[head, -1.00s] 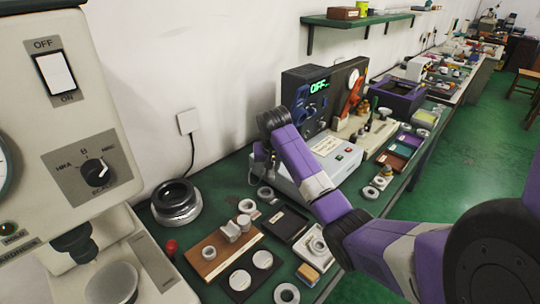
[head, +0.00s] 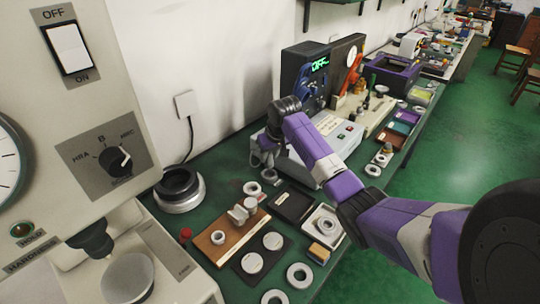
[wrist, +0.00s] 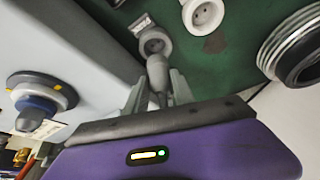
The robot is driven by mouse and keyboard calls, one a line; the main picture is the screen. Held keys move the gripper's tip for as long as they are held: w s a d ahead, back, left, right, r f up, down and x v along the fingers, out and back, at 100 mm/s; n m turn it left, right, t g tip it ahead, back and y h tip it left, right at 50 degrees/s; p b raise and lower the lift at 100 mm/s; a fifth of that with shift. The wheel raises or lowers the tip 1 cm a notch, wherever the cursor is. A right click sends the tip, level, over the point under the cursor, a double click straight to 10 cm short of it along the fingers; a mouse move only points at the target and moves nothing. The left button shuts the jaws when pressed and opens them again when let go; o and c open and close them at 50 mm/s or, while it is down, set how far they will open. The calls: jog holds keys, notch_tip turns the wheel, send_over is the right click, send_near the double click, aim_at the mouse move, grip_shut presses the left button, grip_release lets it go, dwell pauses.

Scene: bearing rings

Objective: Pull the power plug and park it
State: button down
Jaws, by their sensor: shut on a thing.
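In the wrist view, my gripper (wrist: 160,92) is shut on a grey piece that I take to be the power plug (wrist: 157,70). Its narrow body sits between the fingers, and a round grey end (wrist: 154,41) with dark marks lies just beyond them. I cannot tell whether that end is part of the plug or a separate piece. In the head view, my gripper (head: 265,153) hangs low over the bench, left of the grey control box (head: 340,135), and the plug cannot be made out. A wall outlet (head: 186,104) with a black cable is at the left.
A pale round piece (wrist: 204,14) lies close by on the green bench (head: 225,160). A dark-topped metal ring stack (head: 180,188) stands left of the gripper. The hardness tester (head: 95,150) fills the left. Wooden block (head: 228,240) and trays with rings lie in front.

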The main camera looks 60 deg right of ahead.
aim_at(269, 167)
jog(key=shift+f+b, duration=1.9)
jog(key=shift+f, duration=0.45)
jog(key=shift+r+p, duration=0.1)
jog(key=shift+p, duration=0.65)
jog(key=shift+f+b, duration=0.35)
jog(key=shift+f, duration=0.3)
jog(key=c, duration=1.3)
grip_release()
jog(key=shift+c, duration=0.2)
jog(key=p+v, duration=0.8)
jog(key=p, duration=0.2)
jog(key=shift+r, duration=0.25)
jog(key=shift+p+v, duration=1)
jog(key=shift+v, duration=0.3)
